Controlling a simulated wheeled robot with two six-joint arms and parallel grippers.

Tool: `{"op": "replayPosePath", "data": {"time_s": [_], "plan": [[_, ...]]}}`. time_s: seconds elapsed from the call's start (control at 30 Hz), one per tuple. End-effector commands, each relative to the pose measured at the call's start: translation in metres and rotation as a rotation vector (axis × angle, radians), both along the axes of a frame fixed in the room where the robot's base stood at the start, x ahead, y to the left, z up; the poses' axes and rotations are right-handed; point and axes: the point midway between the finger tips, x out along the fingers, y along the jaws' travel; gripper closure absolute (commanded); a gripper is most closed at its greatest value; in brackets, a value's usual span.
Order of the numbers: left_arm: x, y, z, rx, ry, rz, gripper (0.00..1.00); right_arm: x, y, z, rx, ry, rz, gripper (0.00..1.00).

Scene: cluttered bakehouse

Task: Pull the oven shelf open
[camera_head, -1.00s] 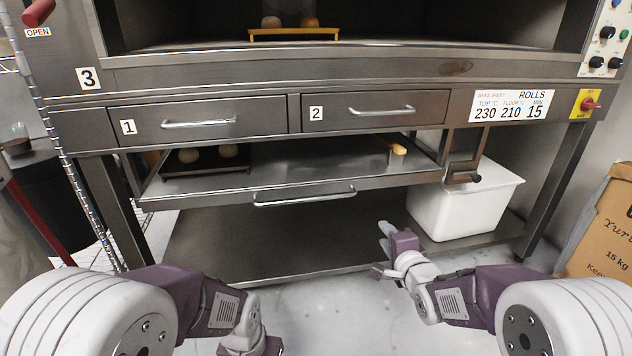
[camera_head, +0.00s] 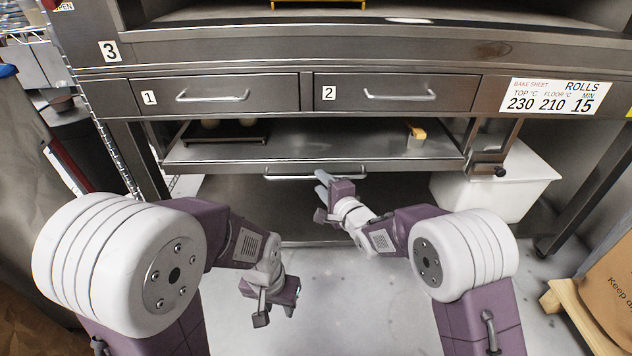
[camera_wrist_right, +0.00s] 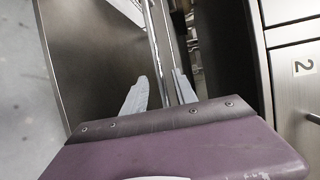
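The oven shelf (camera_head: 320,148) is a flat steel tray under the two drawers, with a bar handle (camera_head: 285,177) along its front. My right gripper (camera_head: 321,188) is at this handle in the head view, covering part of it. In the right wrist view, its two pale fingers (camera_wrist_right: 160,92) stand apart, with the handle bar (camera_wrist_right: 154,50) running down between them. I cannot tell whether they touch it. My left gripper (camera_head: 272,312) hangs low over the floor, away from the shelf; whether its fingers are apart is unclear.
A dark tray with pale dough (camera_head: 222,133) and a small yellow-orange object (camera_head: 416,132) rest on the shelf. Drawers 1 (camera_head: 215,95) and 2 (camera_head: 395,93) are shut above. Floor in front is clear.

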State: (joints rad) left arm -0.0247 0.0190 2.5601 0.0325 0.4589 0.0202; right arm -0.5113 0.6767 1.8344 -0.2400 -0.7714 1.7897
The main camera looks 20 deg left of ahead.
Motion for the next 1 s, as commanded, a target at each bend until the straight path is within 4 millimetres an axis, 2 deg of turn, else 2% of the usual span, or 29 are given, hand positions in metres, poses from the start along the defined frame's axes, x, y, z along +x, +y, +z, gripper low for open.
{"op": "replayPosePath", "data": {"time_s": [0.03, 0.23, 0.57, 0.6, 0.7, 0.73, 1.0], "plan": [[0.0, 0.0, -0.012, 0.0, 0.0, 0.0, 0.64, 0.008, 0.007, -0.008, 0.002, -0.002, 0.001, 0.66], [0.0, 0.0, -0.024, 0.0, 0.0, 0.0, 0.64, 0.029, 0.023, -0.01, 0.001, -0.002, 0.0, 0.66], [0.0, 0.0, -0.025, 0.0, 0.0, 0.0, 0.64, 0.034, 0.027, -0.008, -0.001, 0.001, -0.001, 0.66], [0.0, 0.0, -0.025, 0.0, 0.0, 0.0, 0.64, 0.034, 0.027, -0.008, -0.001, 0.001, -0.001, 0.69], [0.0, 0.0, -0.025, 0.0, 0.0, 0.0, 0.64, 0.034, 0.027, -0.008, -0.001, 0.001, -0.001, 0.97], [0.0, 0.0, -0.025, 0.0, 0.0, 0.0, 0.64, 0.034, 0.027, -0.008, 0.0, 0.0, -0.001, 1.0], [0.0, 0.0, -0.025, 0.0, 0.0, 0.0, 0.64, 0.034, 0.027, -0.008, -0.001, 0.001, -0.001, 1.0]]}}
